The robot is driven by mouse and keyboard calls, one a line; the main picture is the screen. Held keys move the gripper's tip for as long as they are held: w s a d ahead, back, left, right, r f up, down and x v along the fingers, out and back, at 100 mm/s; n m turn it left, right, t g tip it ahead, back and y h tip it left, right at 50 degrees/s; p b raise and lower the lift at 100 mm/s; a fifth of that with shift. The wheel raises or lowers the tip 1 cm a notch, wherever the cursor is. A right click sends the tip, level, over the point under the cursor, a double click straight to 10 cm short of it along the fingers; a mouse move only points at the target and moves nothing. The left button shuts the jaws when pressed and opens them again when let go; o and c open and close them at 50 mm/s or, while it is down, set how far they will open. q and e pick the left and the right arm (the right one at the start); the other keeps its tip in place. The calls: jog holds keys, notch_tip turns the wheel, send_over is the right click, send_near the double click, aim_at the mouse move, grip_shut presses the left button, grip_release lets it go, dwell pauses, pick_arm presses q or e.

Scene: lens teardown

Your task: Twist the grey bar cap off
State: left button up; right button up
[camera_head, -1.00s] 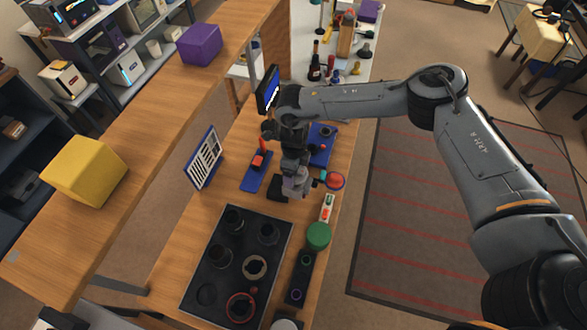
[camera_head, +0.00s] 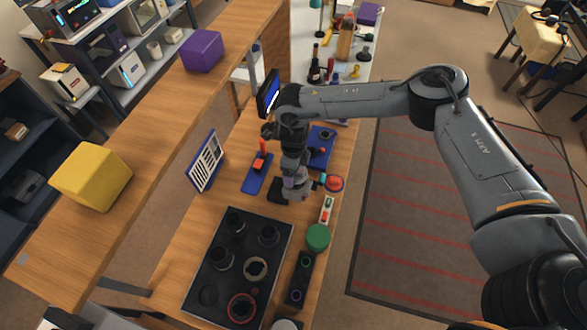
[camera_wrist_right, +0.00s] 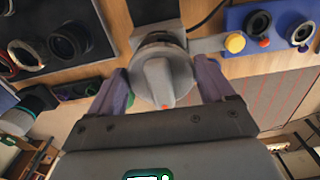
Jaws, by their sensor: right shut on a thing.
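The grey bar cap (camera_wrist_right: 160,72) is a round grey cap with a raised bar across it and a red mark near one end of the bar. It sits on a grey round body (camera_head: 298,190) on the wooden bench. My right gripper (camera_wrist_right: 163,84) is shut on the cap, with one purple-grey finger at each side. In the head view my right gripper (camera_head: 294,178) points down over the body and hides most of the cap. My left gripper is not in view.
A black tray (camera_head: 208,268) with several dark rings lies in front. A green round thing (camera_head: 317,237) and a small panel with coloured buttons (camera_head: 327,209) stand to the right. A blue-framed sheet (camera_head: 206,161) stands at the left. Blue mats (camera_head: 256,180) lie behind.

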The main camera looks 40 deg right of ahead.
jog(key=shift+r+p, duration=1)
jog(key=shift+r, duration=0.6)
